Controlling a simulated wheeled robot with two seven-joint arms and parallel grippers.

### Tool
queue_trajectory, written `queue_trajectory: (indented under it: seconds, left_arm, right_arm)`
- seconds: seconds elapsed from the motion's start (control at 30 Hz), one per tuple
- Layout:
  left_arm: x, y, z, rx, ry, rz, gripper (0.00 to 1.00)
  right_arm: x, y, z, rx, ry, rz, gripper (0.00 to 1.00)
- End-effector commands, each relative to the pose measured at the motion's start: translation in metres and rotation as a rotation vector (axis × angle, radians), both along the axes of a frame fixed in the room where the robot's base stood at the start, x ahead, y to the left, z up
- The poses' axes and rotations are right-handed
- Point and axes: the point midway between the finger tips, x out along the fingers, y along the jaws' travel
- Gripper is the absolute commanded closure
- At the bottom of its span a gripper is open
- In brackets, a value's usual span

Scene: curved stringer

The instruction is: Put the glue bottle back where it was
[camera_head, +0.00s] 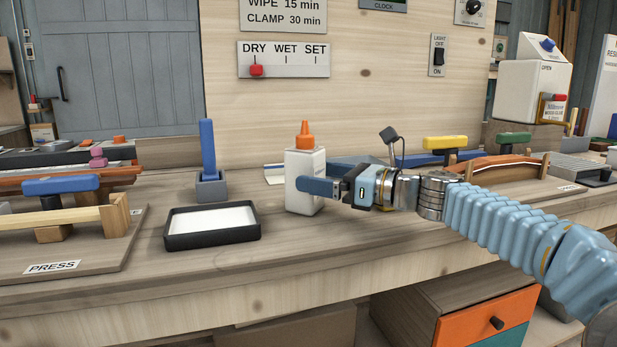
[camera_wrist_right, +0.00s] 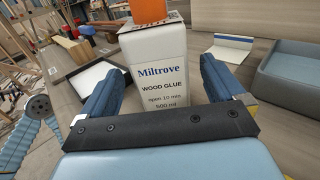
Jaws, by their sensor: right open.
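The white glue bottle (camera_head: 304,168) with an orange cap stands upright on the workbench, right of the black tray. It also shows in the right wrist view (camera_wrist_right: 160,75), its label reading Miltrove wood glue. My right gripper (camera_head: 318,186) reaches in from the right at the bottle. In the right wrist view the blue fingers (camera_wrist_right: 160,82) are spread on either side of the bottle, with a gap visible, so it is open around the bottle. The bottle's base is partly hidden by the gripper in that view. My left gripper is not in view.
A black tray with a white pad (camera_head: 212,224) lies left of the bottle. A blue-handled tool stands in a grey holder (camera_head: 211,186) behind it. A press board (camera_head: 75,250) with a clamped wooden strip is at the left. The front bench strip is clear.

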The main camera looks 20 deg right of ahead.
Motion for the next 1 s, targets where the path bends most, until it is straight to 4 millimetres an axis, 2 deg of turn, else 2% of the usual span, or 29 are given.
queue_trajectory:
  seconds: [0.2, 0.4, 1.0]
  left_arm:
    - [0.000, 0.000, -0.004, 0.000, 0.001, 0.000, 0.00]
    - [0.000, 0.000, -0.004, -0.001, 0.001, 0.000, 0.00]
    - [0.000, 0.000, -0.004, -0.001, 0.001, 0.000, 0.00]
  right_arm:
    - [-0.035, -0.038, 0.000, -0.001, 0.000, -0.005, 0.04]
    - [-0.054, -0.058, 0.000, -0.001, 0.001, -0.002, 0.04]
    - [-0.058, -0.061, 0.000, 0.000, 0.000, 0.000, 0.04]
